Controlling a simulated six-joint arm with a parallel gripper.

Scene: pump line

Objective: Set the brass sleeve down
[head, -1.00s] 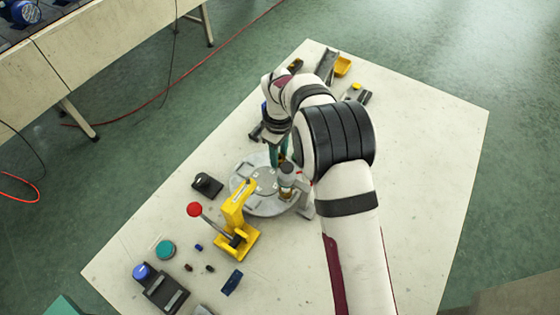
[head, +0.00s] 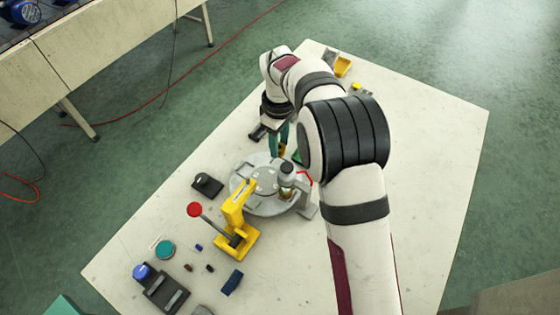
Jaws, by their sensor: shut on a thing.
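My gripper (head: 278,150), with teal fingers, is at the far edge of a round grey plate (head: 245,199). It is shut on a small brass-coloured piece, the brass sleeve (head: 282,149), which shows only in part between the fingers. The sleeve is close to the plate's far rim; I cannot tell its exact height or whether it touches anything. A grey cylindrical part with a dark top (head: 287,175) stands on the right side of the plate.
A yellow lever press (head: 235,215) with a red knob (head: 194,209) stands at the plate's near side. A black block (head: 207,185), a teal round piece (head: 164,249) and a blue block (head: 232,282) lie left and nearer. A yellow bin (head: 342,67) is at the back. The table's right side looks clear.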

